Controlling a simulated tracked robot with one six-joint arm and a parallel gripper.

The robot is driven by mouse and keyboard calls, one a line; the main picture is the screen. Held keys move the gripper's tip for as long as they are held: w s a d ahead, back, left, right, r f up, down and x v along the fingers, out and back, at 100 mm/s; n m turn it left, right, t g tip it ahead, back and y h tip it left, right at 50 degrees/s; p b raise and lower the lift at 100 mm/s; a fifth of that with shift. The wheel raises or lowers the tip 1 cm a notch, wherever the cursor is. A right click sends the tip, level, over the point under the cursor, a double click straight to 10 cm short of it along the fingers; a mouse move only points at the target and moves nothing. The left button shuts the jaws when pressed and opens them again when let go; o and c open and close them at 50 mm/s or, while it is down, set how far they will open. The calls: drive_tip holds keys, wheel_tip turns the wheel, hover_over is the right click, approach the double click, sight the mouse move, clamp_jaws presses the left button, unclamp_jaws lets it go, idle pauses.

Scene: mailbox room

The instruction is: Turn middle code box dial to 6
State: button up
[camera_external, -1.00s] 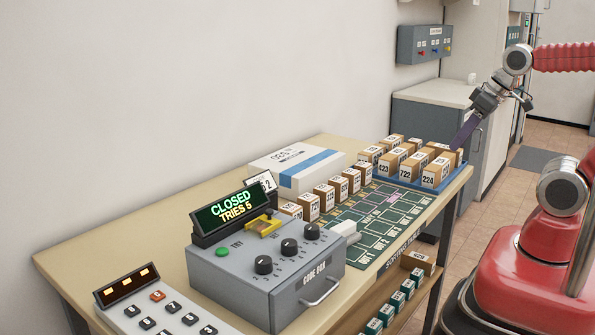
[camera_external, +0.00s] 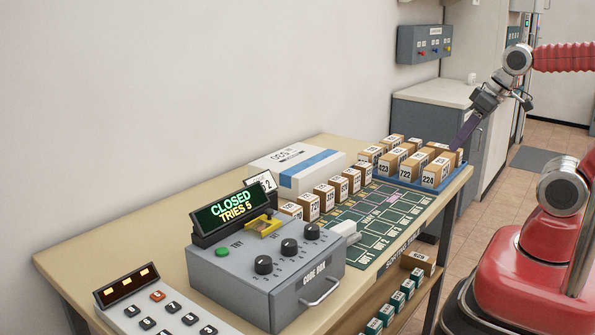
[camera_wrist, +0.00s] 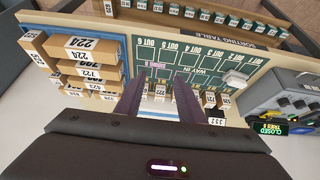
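The grey code box (camera_external: 265,275) stands at the near end of the table, with three black dials in a row. The middle dial (camera_external: 289,247) sits between the left dial (camera_external: 263,264) and the right dial (camera_external: 312,231); its setting is too small to read. The box's display (camera_external: 232,208) reads "CLOSED TRIES 5". In the wrist view the code box (camera_wrist: 285,95) is at the right edge. My gripper (camera_wrist: 158,82) is open and empty, its two purple fingers apart. In the external view it (camera_external: 466,132) is at the far end of the table, well away from the dials.
A blue tray of numbered boxes (camera_external: 447,181) is near my gripper. The green sorting mat (camera_external: 345,222), a row of small boxes (camera_external: 327,194) and a white-blue parcel (camera_external: 297,166) lie between it and the code box. A keypad (camera_external: 160,310) is at the near left.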

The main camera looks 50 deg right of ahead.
drive_tip(key=shift+o, duration=0.8)
drive_tip(key=shift+a, duration=0.2)
drive_tip(key=a+f, duration=0.1)
drive_tip(key=w+a+f+n+g, duration=0.1)
drive_tip(key=shift+a, duration=0.4)
drive_tip(key=w+a+m+g+y, duration=0.1)
drive_tip(key=w+a+m, duration=0.3)
drive_tip(key=a, duration=0.9)
drive_tip(key=w+a+m+g+y, duration=0.15)
drive_tip(key=w+a, duration=0.35)
drive_tip(key=a, duration=0.8)
drive_tip(key=w+a+m+g+y, duration=0.1)
drive_tip(key=w+a+m+g, duration=0.3)
drive_tip(key=a, duration=0.8)
drive_tip(key=shift+w+a+r+m+t+y, duration=0.15)
drive_tip(key=shift+w+a+r+m+t, duration=0.2)
drive_tip(key=shift+a+r+m, duration=0.95)
drive_tip(key=shift+w+a+r+m+t+y, duration=0.15)
drive_tip(key=shift+w+a+r+m+t, duration=0.3)
drive_tip(key=shift+m, duration=1.4)
drive_tip(key=shift+w+a+r+m+t+y, duration=0.2)
drive_tip(key=shift+a+r+m, duration=0.85)
drive_tip(key=shift+m, duration=0.55)
drive_tip(key=shift+a+f, duration=0.1)
drive_tip(key=shift+f, duration=0.1)
